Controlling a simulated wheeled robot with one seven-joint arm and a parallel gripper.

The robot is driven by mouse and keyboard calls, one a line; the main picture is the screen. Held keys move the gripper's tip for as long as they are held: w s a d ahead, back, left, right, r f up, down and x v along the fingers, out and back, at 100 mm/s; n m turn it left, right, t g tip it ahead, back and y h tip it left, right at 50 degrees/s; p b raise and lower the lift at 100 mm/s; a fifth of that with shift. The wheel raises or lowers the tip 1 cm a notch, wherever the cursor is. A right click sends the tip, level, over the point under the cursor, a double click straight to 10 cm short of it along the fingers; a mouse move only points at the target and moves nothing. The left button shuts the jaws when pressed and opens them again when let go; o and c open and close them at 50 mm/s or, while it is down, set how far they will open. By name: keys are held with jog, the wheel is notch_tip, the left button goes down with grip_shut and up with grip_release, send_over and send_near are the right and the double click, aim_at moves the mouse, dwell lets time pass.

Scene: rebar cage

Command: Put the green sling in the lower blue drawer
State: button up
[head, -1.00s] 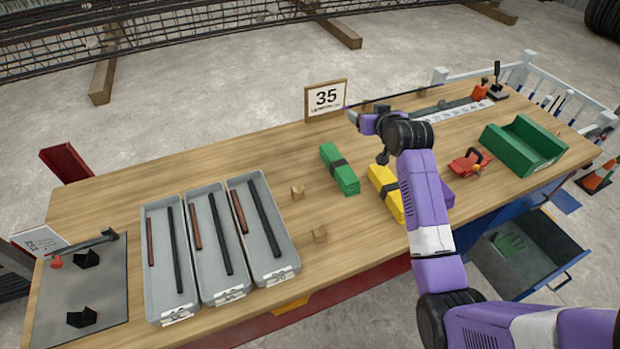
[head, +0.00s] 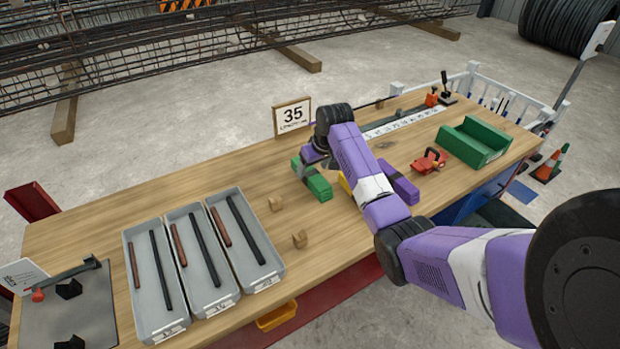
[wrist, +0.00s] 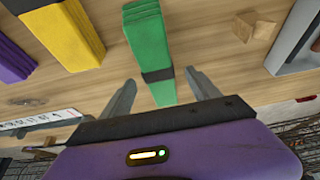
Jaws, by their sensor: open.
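The green sling (head: 319,186), a folded bundle with a dark band, lies on the wooden bench, partly hidden by my arm in the head view. In the wrist view the sling (wrist: 148,42) runs between the two spread fingers of my gripper (wrist: 163,92). My gripper is open, over the sling, and not closed on it; whether a finger touches it I cannot tell. The blue drawer unit (head: 472,201) is under the bench's right end. My arm hides most of it, so the lower drawer is not clearly visible now.
A yellow sling (wrist: 62,32) and a purple sling (head: 399,184) lie beside the green one. Wooden blocks (head: 299,239) and grey trays (head: 245,290) are on the left. A red shackle (head: 428,161) and green bin (head: 474,142) stand to the right.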

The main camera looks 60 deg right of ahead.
aim_at(311, 173)
jog(key=shift+x, duration=2.35)
jog(key=shift+s+d, duration=0.1)
jog(key=shift+r, duration=0.1)
grip_shut()
